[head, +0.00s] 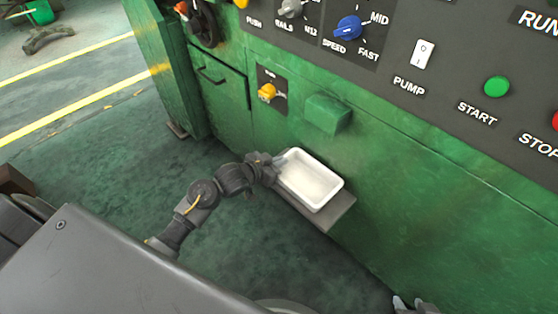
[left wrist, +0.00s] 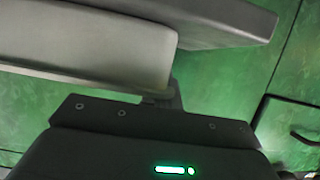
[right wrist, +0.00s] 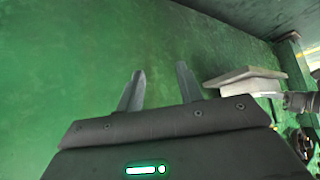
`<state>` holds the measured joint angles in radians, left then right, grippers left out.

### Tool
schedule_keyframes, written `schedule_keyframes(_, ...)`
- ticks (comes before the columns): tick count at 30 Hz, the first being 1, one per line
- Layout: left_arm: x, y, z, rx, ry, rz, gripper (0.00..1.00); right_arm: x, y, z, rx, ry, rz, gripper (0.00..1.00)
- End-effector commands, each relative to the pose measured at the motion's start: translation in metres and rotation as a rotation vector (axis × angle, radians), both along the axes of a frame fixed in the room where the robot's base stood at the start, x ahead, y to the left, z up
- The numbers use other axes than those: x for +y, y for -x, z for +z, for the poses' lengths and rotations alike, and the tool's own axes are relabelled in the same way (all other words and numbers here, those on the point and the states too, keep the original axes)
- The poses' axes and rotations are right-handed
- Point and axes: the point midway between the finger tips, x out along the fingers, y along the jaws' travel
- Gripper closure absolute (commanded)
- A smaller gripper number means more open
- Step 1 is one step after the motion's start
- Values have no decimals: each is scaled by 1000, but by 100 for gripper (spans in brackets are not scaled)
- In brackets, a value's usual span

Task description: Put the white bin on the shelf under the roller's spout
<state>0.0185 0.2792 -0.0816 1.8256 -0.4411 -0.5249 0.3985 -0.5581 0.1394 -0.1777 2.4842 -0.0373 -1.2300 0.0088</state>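The white bin (head: 310,180) sits upright and empty on the small grey shelf (head: 342,211) at the green machine's side, just below a green spout box (head: 327,114). My left gripper (head: 279,160) is at the bin's left end with its fingers at the rim, and seems shut on it. In the left wrist view the bin (left wrist: 90,45) hides most of the fingers, and the shelf (left wrist: 230,15) is beside it. My right gripper (head: 413,305) is low at the bottom edge. In the right wrist view its fingers (right wrist: 159,88) are apart and empty, with the bin (right wrist: 252,88) at right.
The control panel (head: 450,70) with knobs and buttons runs above the shelf. A yellow knob (head: 267,92) sticks out left of the spout. The floor in front of the machine is clear.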

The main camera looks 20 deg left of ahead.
Motion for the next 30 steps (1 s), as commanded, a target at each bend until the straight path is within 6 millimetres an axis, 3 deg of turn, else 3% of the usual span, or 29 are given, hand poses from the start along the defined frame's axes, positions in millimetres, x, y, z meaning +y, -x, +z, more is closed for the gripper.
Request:
schedule_keyframes(1,0,0,-1,-1,1,0,100,0,0,-1,0,0,0,64)
schedule_keyframes(3,0,0,0,-2,2,0,87,0,0,0,0,-1,-1,64)
schedule_keyframes(7,0,0,0,-1,1,0,71,0,0,0,0,-1,-1,64)
schedule_keyframes(17,0,0,-1,1,0,0,71,1,-2,2,-13,-4,3,64)
schedule_keyframes(22,0,0,-1,1,-1,1,71,14,-15,15,-110,-31,30,64)
schedule_keyframes(30,19,48,22,2,-2,0,71,-20,31,-5,197,48,-54,64)
